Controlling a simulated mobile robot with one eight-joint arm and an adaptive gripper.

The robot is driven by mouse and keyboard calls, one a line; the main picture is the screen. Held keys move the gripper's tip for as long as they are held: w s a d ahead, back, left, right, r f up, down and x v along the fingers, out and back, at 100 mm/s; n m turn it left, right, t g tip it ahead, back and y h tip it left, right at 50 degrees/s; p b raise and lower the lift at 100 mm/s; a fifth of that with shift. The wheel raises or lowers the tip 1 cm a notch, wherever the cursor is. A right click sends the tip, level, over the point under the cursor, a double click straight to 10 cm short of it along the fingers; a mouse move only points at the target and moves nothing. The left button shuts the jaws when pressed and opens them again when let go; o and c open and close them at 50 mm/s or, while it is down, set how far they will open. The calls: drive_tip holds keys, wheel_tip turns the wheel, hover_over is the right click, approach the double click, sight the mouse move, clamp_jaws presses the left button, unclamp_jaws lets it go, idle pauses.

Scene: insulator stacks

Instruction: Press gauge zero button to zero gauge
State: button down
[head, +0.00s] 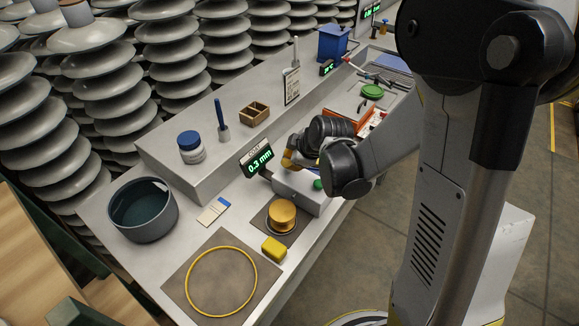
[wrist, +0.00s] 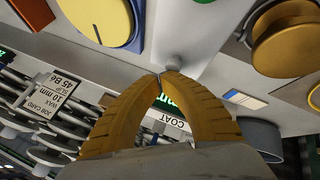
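The gauge has a dark display (head: 258,160) reading 0.3 mm in green and a grey box body (head: 297,191). A small green button (head: 318,184) is on the box top, beside my arm. A green patch at the top edge of the wrist view (wrist: 198,2) may be the same button. My gripper (head: 291,160) is above and behind the gauge box, partly covered by my wrist in the head view. In the wrist view its yellow fingertips (wrist: 160,74) meet with nothing between them. They are close to a grey knob on the gauge body (wrist: 188,38); contact cannot be told. My fingers hide part of the display.
A brass spool (head: 282,214) stands on a dark pad in front of the gauge; a yellow block (head: 273,248) is nearby. A yellow ring (head: 221,247) lies on a mat. A dark pot (head: 143,209) stands left. A yellow disc with blue (wrist: 98,18) is near my fingers.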

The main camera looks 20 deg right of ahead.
drive_tip(key=shift+f+b, duration=0.6)
drive_tip(key=shift+f, duration=0.05)
idle(0.3)
drive_tip(key=shift+r, duration=0.2)
drive_tip(key=shift+r+p, duration=0.9)
drive_tip(key=shift+r, duration=0.1)
wheel_tip(320, 180, up, 5)
drive_tip(key=p, duration=0.3)
drive_tip(key=shift+p, duration=0.35)
idle(0.4)
drive_tip(key=s+r+m, duration=0.4)
drive_tip(key=s, duration=0.3)
drive_tip(key=s+r+m+h, duration=0.1)
drive_tip(key=s+r+m, duration=0.2)
drive_tip(key=s, duration=0.4)
drive_tip(key=s+r+m+h+b, duration=0.1)
drive_tip(key=s+r+m, duration=0.3)
drive_tip(key=s, duration=0.3)
drive_tip(key=shift+r+m, duration=0.35)
drive_tip(key=shift+m, duration=0.25)
